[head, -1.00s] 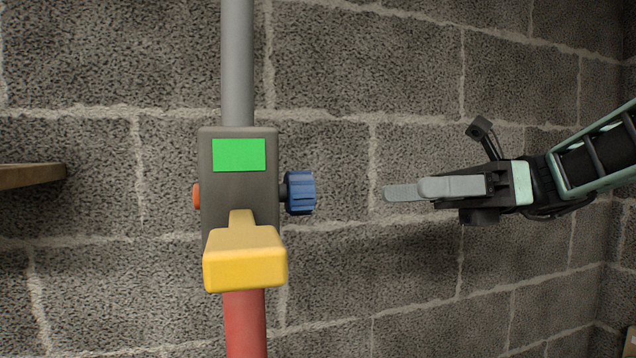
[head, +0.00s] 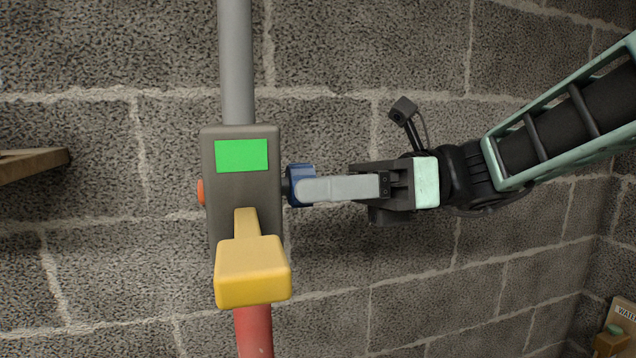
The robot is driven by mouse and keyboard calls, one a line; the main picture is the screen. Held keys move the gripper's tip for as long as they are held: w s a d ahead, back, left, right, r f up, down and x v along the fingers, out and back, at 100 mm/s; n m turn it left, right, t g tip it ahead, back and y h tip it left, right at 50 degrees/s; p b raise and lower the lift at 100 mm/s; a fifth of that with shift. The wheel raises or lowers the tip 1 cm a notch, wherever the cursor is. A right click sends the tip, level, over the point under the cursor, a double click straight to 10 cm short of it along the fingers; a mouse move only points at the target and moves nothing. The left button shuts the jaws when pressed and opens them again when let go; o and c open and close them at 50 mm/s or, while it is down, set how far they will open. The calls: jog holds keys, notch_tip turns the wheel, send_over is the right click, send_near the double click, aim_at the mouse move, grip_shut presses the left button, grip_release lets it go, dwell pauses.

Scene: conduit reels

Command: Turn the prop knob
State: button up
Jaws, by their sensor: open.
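The blue ribbed knob (head: 300,171) sticks out from the right side of a dark grey box (head: 222,190). The box has a green panel (head: 241,155) on its face, a yellow lever (head: 252,275) at its front and an orange part (head: 201,192) on its left side. My gripper (head: 308,190) comes in from the right and its jaws are open. Its fingertips overlap the lower part of the knob in the picture. The near finger hides part of the knob, and I cannot tell whether the fingers touch it.
A grey pipe (head: 236,60) runs up from the box and a red pipe (head: 254,332) runs down from it. A grey block wall (head: 420,300) stands behind. A wooden shelf edge (head: 35,163) is at the left. Small items with a sign (head: 622,315) show at the lower right.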

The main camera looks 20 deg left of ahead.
jog(key=c, duration=1)
jog(key=shift+f+b, duration=0.1)
jog(key=shift+b, duration=0.35)
jog(key=shift+w+a+r+n+b, duration=0.1)
jog(key=shift+n+b, duration=4.85)
jog(key=shift+b, duration=0.1)
jog(key=shift+w+d+r+n+b, duration=0.1)
jog(key=shift+r+n+b, duration=0.05)
jog(key=shift+n+b, duration=4.85)
jog(key=shift+a+r+n+b, duration=0.1)
jog(key=shift+n+b, duration=4.75)
jog(key=shift+b, duration=0.3)
